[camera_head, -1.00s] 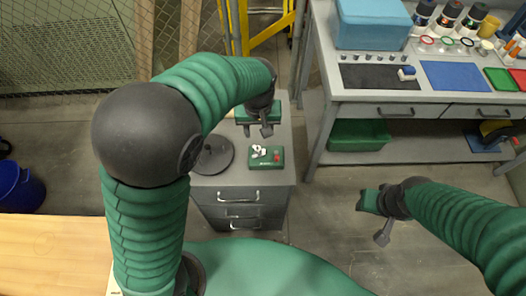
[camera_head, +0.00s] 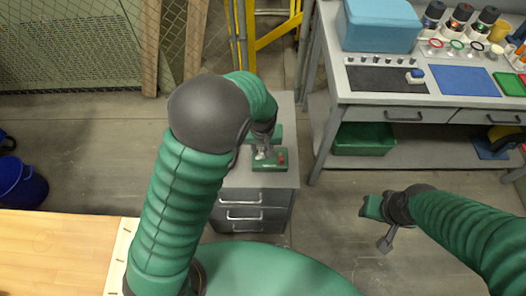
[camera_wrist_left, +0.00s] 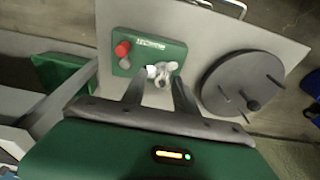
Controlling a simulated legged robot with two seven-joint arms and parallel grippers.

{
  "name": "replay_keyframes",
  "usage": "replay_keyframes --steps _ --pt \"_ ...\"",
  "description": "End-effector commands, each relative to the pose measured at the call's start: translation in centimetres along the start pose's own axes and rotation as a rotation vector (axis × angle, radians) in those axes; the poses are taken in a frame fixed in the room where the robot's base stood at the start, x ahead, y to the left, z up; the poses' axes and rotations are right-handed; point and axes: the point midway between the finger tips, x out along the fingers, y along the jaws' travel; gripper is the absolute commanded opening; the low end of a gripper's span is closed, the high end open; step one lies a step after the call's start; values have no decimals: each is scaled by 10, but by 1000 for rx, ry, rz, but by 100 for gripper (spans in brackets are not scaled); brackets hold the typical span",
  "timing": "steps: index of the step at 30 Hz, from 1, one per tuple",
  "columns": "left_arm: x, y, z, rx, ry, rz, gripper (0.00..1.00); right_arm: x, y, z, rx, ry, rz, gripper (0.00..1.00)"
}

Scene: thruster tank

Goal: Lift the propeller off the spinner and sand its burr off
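The white propeller (camera_wrist_left: 160,74) sits on the green spinner box (camera_wrist_left: 178,50), which has a red button (camera_wrist_left: 122,49). In the head view the spinner (camera_head: 270,160) is on the grey drawer cabinet, and the propeller is mostly hidden by my gripper. My left gripper (camera_head: 262,149) is right over it. In the left wrist view its two fingers (camera_wrist_left: 159,80) are apart, with the propeller between or just beyond the tips; I cannot tell if they touch it. My right gripper (camera_head: 378,222) hangs over the floor at the right, away from everything; its opening is unclear.
A dark round disc (camera_wrist_left: 225,75) with upright pegs stands beside the spinner on the cabinet top (camera_wrist_left: 205,20). A workbench (camera_head: 380,98) with a blue box (camera_head: 378,25) and bottles is at the right. A wooden table (camera_head: 60,250) is at the left.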

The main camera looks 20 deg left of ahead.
Motion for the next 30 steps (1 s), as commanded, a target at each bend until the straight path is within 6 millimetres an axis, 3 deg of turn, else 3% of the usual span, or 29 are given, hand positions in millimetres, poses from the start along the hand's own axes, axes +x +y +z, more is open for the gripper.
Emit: replay_keyframes --steps 1,7,19,23,30 --pt "0 0 0 -1 0 0 27 0 0 0 0 0 0 36" --pt "0 0 0 0 -1 -2 1 0 0 0 -1 0 0 36" --pt "-2 1 -1 0 0 -1 0 0 0 0 0 0 0 36" --pt "-22 2 -4 2 3 1 0 -4 0 -1 0 0 0 36" --pt "-80 2 -13 0 4 3 0 -12 0 -3 0 0 0 36"
